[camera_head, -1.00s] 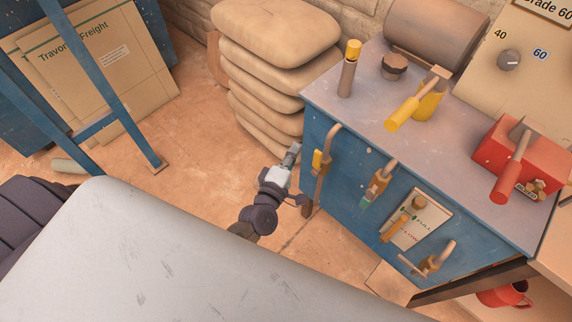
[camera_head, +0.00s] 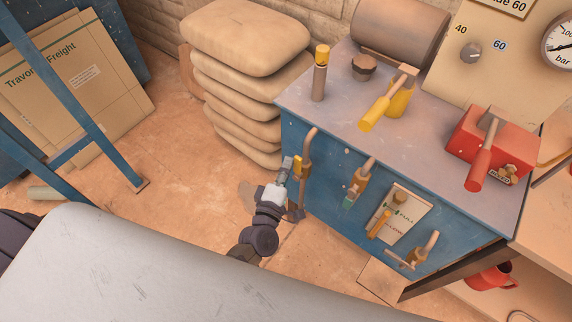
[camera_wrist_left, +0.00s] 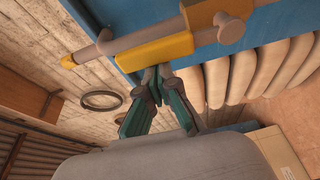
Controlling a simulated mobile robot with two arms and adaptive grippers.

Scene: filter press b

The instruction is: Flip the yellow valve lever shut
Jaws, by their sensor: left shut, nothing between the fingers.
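The yellow valve lever (camera_head: 297,167) sits on a brown vertical pipe at the left end of the blue cabinet's front. Its yellow grip stands upright, roughly along the pipe. In the left wrist view the yellow lever (camera_wrist_left: 155,53) spans the upper middle, with the pipe beside it. My left gripper (camera_head: 286,164) is shut and empty, just left of the lever. In the wrist view the left gripper's fingertips (camera_wrist_left: 158,76) are together just below the yellow grip. I cannot tell whether they touch it. My right gripper is out of view.
The blue cabinet (camera_head: 325,185) also carries a green-tipped valve (camera_head: 357,185), an orange-handled valve (camera_head: 379,224) and another valve (camera_head: 415,256). A yellow-handled lever (camera_head: 375,113) and a red box (camera_head: 500,140) are on top. Stacked sacks (camera_head: 250,85) stand behind my left gripper.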

